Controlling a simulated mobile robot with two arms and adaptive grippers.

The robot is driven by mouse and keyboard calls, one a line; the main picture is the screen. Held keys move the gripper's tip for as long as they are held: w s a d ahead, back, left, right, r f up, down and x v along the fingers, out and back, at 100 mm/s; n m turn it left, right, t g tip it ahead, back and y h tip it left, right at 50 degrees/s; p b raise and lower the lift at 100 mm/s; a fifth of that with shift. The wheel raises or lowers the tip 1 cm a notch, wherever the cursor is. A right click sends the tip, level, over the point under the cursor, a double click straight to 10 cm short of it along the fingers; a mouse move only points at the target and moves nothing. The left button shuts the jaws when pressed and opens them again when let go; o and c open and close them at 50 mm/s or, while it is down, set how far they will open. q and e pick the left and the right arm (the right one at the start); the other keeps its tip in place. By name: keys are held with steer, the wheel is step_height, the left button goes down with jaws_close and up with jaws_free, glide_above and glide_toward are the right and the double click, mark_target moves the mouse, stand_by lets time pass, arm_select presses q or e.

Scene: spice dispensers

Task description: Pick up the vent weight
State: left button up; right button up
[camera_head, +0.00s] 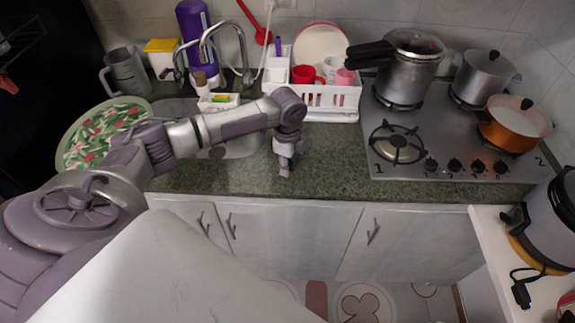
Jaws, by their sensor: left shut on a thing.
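My left gripper (284,170) points down over the green counter, just right of the sink and near the front edge. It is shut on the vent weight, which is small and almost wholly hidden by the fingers. I cannot tell whether the fingertips touch the counter. The pressure cooker (402,77), silver with a black handle and a lid on, stands on the stove's back left burner. My right gripper is not in view.
The stove (440,150) also holds a silver pot (482,78) and an orange pan (512,128). A white dish rack (315,101) stands behind my gripper. A floral plate (85,140) is at left. The counter (330,165) between gripper and stove is clear.

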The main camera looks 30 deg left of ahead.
arm_select(q)
jaws_close()
steer(key=shift+r, duration=0.1)
steer(key=shift+r, duration=0.5)
step_height(320, 180, up, 2)
steer(key=shift+w+r+b, duration=0.1)
steer(key=shift+r+b, duration=0.1)
steer(key=shift+b, duration=0.55)
steer(key=s+d+r+n+b, duration=0.1)
steer(key=s+d+r+n, duration=0.3)
steer(key=s+d+n, duration=0.2)
steer(key=s+d+r+n+b, duration=0.1)
steer(key=s+d+r+n, duration=0.3)
steer(key=s+d+n, duration=0.3)
steer(key=s+n, duration=0.2)
steer(key=n, duration=0.1)
steer(key=shift+d+r, duration=0.2)
steer(key=shift+d, duration=0.05)
